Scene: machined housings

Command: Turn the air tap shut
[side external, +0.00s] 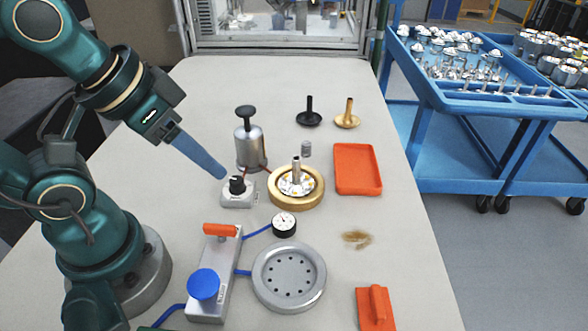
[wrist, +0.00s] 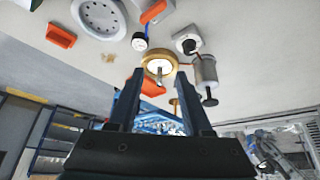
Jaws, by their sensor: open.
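A grey block (side external: 224,264) stands at the front left of the bench, with an orange lever handle (side external: 221,230) at its far end and a round blue knob (side external: 204,284) nearer the front. The orange handle, which looks like the air tap's, lies crosswise to the block. It also shows at the top of the wrist view (wrist: 153,12). My gripper (side external: 224,176) is in the air behind the block, its fingertips close to a small grey box with a black knob (side external: 237,187). In the wrist view my gripper (wrist: 161,72) is open, with nothing between its fingers.
Blue hoses run from the block to a dial gauge (side external: 284,224) and a round grey plate with holes (side external: 289,276). A brass ring (side external: 296,198) and a grey cylinder with a black plunger (side external: 249,145) stand behind. An orange tray (side external: 357,169) is to the right.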

